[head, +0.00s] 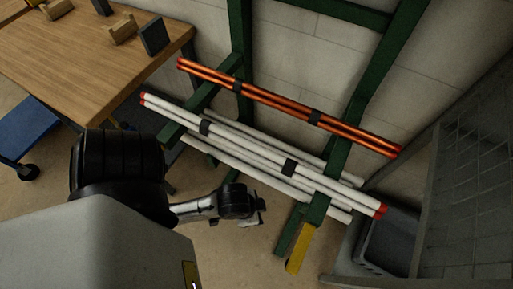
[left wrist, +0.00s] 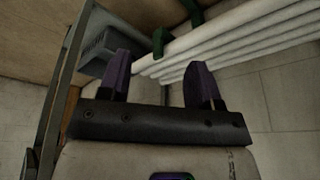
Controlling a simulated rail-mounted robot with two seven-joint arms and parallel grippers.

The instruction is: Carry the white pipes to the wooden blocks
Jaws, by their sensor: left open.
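In the head view, two white pipes (head: 253,149) with red end caps and black straps lie bundled across the green rack arms, sloping down to the right. In the left wrist view, white pipes (left wrist: 262,28) run above and beyond the fingers. Wooden blocks (head: 122,30) with notched tops stand on the wooden table at the upper left, and another is near the top edge (head: 56,9). My left gripper (head: 261,209) is below and in front of the pipes; its two dark fingers (left wrist: 160,84) are apart with nothing between them. My right gripper is not in view.
More plain white pipes (head: 240,168) lie beside the bundle. Strapped orange pipes (head: 275,102) lie higher on the green rack (head: 240,40). A black plate (head: 153,36) stands on the table (head: 85,60). A grey crate (head: 390,240) and mesh panel (head: 470,190) are at right.

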